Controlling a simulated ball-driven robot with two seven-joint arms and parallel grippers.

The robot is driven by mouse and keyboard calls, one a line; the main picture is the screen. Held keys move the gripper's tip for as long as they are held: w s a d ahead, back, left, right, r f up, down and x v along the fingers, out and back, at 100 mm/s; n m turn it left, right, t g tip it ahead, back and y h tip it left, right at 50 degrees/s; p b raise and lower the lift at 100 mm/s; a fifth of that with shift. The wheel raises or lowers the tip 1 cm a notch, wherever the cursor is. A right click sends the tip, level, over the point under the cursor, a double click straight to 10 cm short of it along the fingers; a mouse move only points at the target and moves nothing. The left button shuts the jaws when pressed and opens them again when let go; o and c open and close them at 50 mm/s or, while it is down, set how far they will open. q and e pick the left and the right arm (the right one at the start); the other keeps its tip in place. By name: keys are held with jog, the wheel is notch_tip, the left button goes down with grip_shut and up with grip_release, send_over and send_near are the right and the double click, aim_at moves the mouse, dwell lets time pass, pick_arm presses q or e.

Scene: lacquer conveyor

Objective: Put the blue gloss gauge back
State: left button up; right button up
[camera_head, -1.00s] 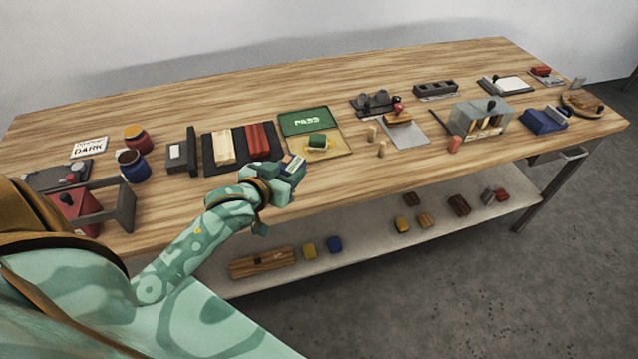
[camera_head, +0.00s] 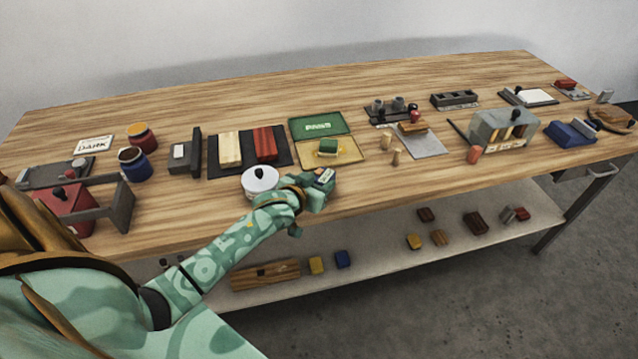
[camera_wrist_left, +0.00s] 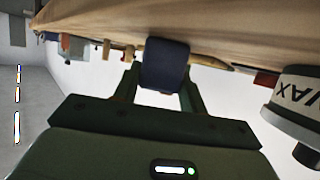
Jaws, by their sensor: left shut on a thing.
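My left gripper (camera_head: 323,181) is over the front of the table, to the right of a white lidded pot. In the left wrist view it is shut on a dark blue block (camera_wrist_left: 165,62), which I take to be the blue gloss gauge. In the head view the held piece (camera_head: 326,174) shows only as a small pale and dark patch at the fingertips. Its lower part is hidden by the fingers. My right gripper is not in view.
The white pot (camera_head: 261,180) stands close to my left wrist; its label reads WAX in the left wrist view (camera_wrist_left: 293,92). Behind the gripper are a yellow tray (camera_head: 350,156), a green PASS panel (camera_head: 298,127) and two small wooden pegs (camera_head: 395,157). A blue box (camera_head: 572,133) sits far right.

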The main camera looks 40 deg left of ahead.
pick_arm(q)
jog(key=o, duration=1.3)
jog(key=shift+f, duration=0.1)
jog(key=shift+c, duration=0.2)
jog(key=shift+r, duration=0.2)
jog(key=p+v, duration=0.3)
jog(key=v, duration=0.9)
jog(key=shift+p, duration=0.4)
jog(key=shift+f, duration=0.1)
